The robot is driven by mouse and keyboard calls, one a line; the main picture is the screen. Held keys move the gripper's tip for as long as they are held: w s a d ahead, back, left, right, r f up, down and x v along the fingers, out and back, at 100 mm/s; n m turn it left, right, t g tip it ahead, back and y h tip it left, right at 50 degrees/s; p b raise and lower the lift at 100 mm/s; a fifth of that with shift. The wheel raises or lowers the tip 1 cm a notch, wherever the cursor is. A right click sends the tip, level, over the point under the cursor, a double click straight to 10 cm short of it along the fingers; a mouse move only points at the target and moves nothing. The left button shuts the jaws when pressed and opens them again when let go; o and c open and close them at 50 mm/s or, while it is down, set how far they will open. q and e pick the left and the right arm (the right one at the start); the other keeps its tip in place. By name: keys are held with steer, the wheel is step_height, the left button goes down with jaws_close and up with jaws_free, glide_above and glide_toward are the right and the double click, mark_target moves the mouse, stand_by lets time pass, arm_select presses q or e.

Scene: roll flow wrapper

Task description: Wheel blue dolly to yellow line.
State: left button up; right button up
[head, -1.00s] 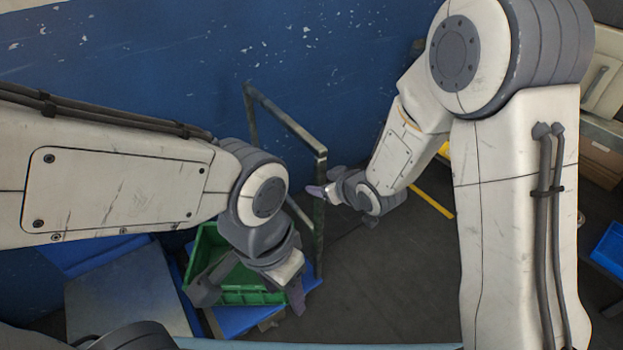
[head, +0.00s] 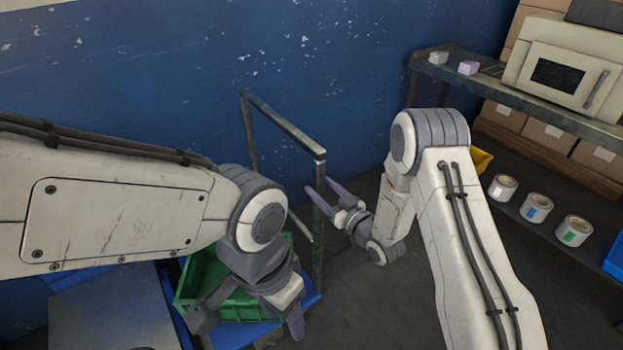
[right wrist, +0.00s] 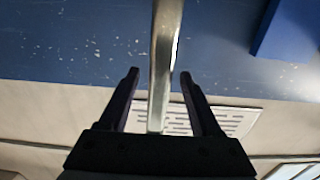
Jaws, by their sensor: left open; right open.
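The blue dolly (head: 238,332) stands at the lower middle of the head view, a green crate (head: 245,309) on its deck. Its grey metal handle frame (head: 285,125) rises at the back and right. My right gripper (head: 325,196) is open beside the frame's right post. In the right wrist view a metal bar (right wrist: 164,60) runs between the open fingers (right wrist: 160,85), which are apart from it. My left gripper (head: 250,310) is open, hanging over the crate and hiding part of it. The yellow line is not visible now.
A blue wall (head: 150,80) stands behind the dolly. On the right is a shelf (head: 520,95) with a microwave (head: 560,70), cardboard boxes and several paint-can-like tins (head: 537,207). A yellow bin (head: 481,160) is behind my right arm. Dark floor (head: 380,310) is clear between.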

steer(key=x, duration=0.5)
steer(key=shift+w+a, duration=0.1)
steer(key=shift+w, duration=0.05)
jaws_close()
stand_by(1.3)
